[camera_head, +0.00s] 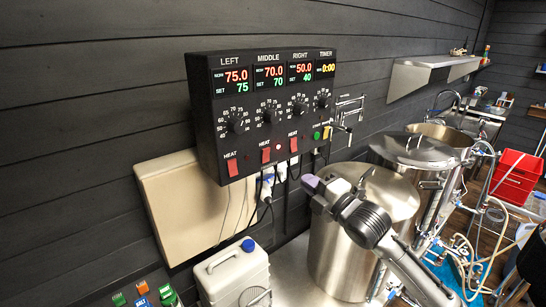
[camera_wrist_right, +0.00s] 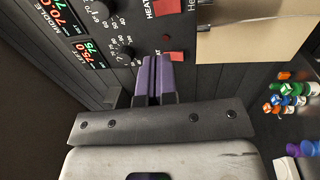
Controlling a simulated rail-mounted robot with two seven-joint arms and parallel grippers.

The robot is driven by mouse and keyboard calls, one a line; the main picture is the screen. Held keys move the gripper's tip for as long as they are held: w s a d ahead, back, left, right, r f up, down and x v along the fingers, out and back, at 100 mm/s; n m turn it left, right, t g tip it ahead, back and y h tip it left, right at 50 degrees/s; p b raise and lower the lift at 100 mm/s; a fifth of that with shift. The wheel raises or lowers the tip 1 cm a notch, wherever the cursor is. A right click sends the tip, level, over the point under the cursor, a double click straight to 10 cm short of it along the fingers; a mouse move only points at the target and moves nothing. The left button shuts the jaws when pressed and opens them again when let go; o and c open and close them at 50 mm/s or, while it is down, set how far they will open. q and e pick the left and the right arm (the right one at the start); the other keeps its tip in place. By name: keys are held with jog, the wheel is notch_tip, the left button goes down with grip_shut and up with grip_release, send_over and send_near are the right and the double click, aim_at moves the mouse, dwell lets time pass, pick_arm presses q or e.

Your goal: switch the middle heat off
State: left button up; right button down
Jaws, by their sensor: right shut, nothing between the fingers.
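The black control box (camera_head: 262,115) hangs on the dark wall with LEFT, MIDDLE, RIGHT and TIMER displays, knobs and red HEAT switches. The middle HEAT switch (camera_head: 265,154) sits between the left one (camera_head: 232,167) and the right one (camera_head: 293,144). MIDDLE reads 70.0, set 70. In the right wrist view the middle switch (camera_wrist_right: 166,7) is at the top edge, with the left switch (camera_wrist_right: 173,56) below it. My right gripper (camera_head: 311,184) is shut and empty, apart from the switches, below and right of the box. Its purple fingers (camera_wrist_right: 158,62) show in the wrist view. My left gripper is not in view.
A cream panel (camera_head: 178,210) and hanging cables are under the box. A white canister (camera_head: 235,275) with a blue cap stands at the front. Steel kettles (camera_head: 335,245) stand close to my right arm. Small coloured bottles (camera_head: 142,290) are at the bottom left.

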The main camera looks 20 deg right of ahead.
jog(key=p, duration=0.4)
send_near(267, 154)
jog(key=x, duration=0.6)
jog(key=shift+r, duration=0.35)
jog(key=shift+w+a, duration=0.25)
jog(key=shift+w, duration=0.45)
jog(key=shift+r+p, duration=0.1)
jog(key=shift+p, duration=0.2)
jog(key=shift+w+r+p, duration=0.1)
jog(key=shift+r+p, duration=0.1)
jog(key=shift+p, duration=0.1)
jog(key=shift+w+r+g+h+p, duration=0.1)
jog(key=shift+g+h+p, duration=0.2)
jog(key=shift+g+p, duration=0.65)
jog(key=shift+f+t+b, duration=0.25)
jog(key=shift+f+b, duration=0.1)
jog(key=shift+f, duration=0.1)
